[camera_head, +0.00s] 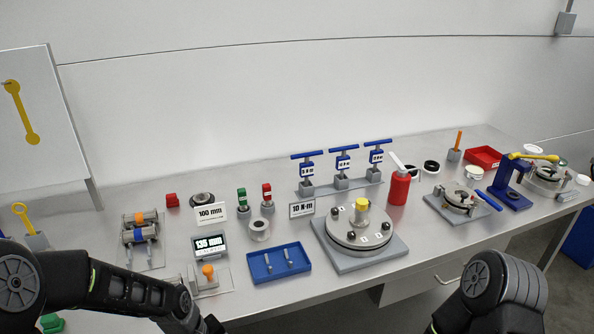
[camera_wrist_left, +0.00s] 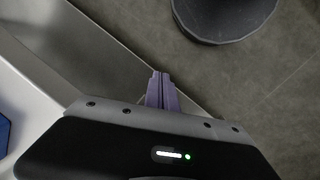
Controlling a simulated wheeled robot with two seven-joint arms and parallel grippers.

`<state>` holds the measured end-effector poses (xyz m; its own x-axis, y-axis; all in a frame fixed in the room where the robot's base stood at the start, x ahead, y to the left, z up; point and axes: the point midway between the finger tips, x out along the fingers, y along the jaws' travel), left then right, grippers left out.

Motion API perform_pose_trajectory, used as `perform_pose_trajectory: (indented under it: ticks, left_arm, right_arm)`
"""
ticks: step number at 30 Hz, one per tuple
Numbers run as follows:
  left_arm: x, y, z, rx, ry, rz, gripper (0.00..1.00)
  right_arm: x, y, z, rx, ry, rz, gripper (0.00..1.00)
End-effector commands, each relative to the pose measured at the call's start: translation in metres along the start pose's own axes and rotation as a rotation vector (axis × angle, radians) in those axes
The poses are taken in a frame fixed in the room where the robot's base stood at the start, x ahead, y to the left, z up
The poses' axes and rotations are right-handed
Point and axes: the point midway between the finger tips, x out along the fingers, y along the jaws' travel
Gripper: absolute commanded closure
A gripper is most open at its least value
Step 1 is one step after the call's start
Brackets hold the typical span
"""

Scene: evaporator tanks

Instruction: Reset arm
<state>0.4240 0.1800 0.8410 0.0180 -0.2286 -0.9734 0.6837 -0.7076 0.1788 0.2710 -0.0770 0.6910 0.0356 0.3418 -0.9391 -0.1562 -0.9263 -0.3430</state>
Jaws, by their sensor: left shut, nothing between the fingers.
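My left arm comes in from the left along the bottom of the head view. Its wrist end shows near the front edge of the bench, but its fingertips are out of that view. In the left wrist view my left gripper (camera_wrist_left: 160,76) is shut, with its two purple fingers together and nothing between them. It hangs over the grey floor beside the bench edge. My right arm shows only as a dark link at the bottom right of the head view, and its gripper is out of view.
The steel bench (camera_head: 330,288) carries a blue tray (camera_head: 262,279), a round flanged plate (camera_head: 347,236), a red bottle (camera_head: 398,188), blue-handled valves (camera_head: 343,163) and a blue press (camera_head: 512,190). A round dark object (camera_wrist_left: 222,20) stands on the floor.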

Motion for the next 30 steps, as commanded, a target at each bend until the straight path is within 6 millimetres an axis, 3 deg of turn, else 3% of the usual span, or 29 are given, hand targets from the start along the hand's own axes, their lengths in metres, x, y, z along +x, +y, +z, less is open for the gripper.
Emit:
perform_pose_trajectory:
  ticks: [1, 3, 6, 9, 13, 22, 30]
  left_arm:
    - [0.035, -0.005, 0.023, 0.073, -0.037, 0.010, 1.00]
    - [0.080, -0.011, 0.055, 0.198, -0.063, 0.047, 1.00]
    - [0.129, -0.026, 0.101, 0.362, -0.074, 0.090, 1.00]
    - [0.156, -0.043, 0.135, 0.483, -0.064, 0.110, 1.00]
    - [0.170, -0.057, 0.156, 0.571, -0.046, 0.116, 1.00]
    - [0.172, -0.059, 0.159, 0.594, -0.036, 0.118, 1.00]
    - [0.172, -0.058, 0.158, 0.594, -0.036, 0.118, 0.78]
  right_arm:
    - [0.001, 0.001, 0.000, 0.000, 0.000, 0.000, 1.00]
    - [0.002, 0.001, 0.000, 0.000, 0.000, -0.001, 1.00]
    - [0.004, 0.001, 0.000, -0.001, 0.001, -0.001, 1.00]
    - [0.004, 0.001, -0.001, -0.001, 0.001, -0.002, 1.00]
    - [0.004, 0.001, -0.001, -0.001, 0.001, -0.002, 1.00]
    - [0.004, 0.001, -0.001, -0.001, 0.001, -0.002, 1.00]
    - [0.004, 0.001, -0.001, -0.001, 0.001, -0.002, 1.00]
